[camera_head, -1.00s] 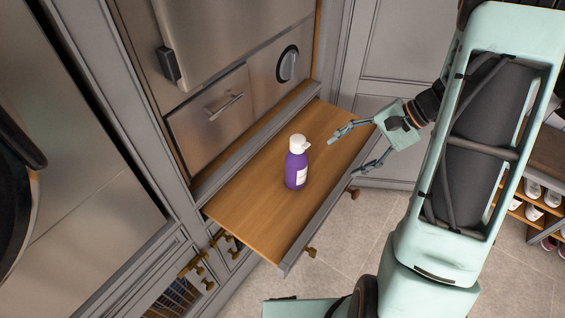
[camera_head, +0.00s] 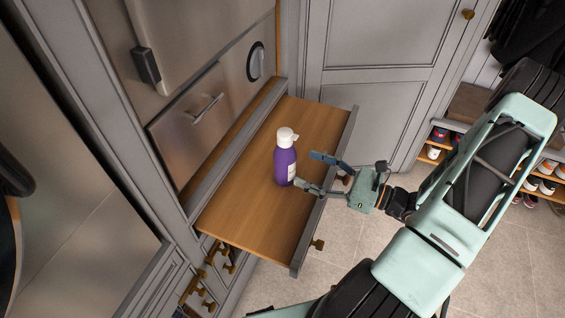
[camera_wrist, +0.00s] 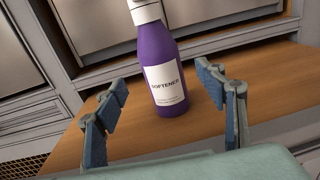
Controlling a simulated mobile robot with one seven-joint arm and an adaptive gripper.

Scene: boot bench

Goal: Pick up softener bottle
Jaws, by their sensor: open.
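The softener bottle (camera_head: 285,162) is purple with a white cap and a white label. It stands upright on the wooden pull-out shelf (camera_head: 245,217). In the wrist view the bottle (camera_wrist: 165,60) is ahead of my gripper, its label reading "SOFTENER" and facing me; the top of its cap is cut off. My gripper (camera_head: 309,170) is open and empty, just right of the bottle, with its fingers pointing at it. In the wrist view the two fingers (camera_wrist: 166,98) are spread to either side of the bottle's lower part.
The shelf has a raised grey front edge (camera_head: 324,210) under my gripper. A steel appliance with a drawer (camera_head: 200,115) stands behind the shelf. A grey cabinet door (camera_head: 375,65) is at the back, and a shoe rack (camera_head: 540,180) at the right. The shelf around the bottle is clear.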

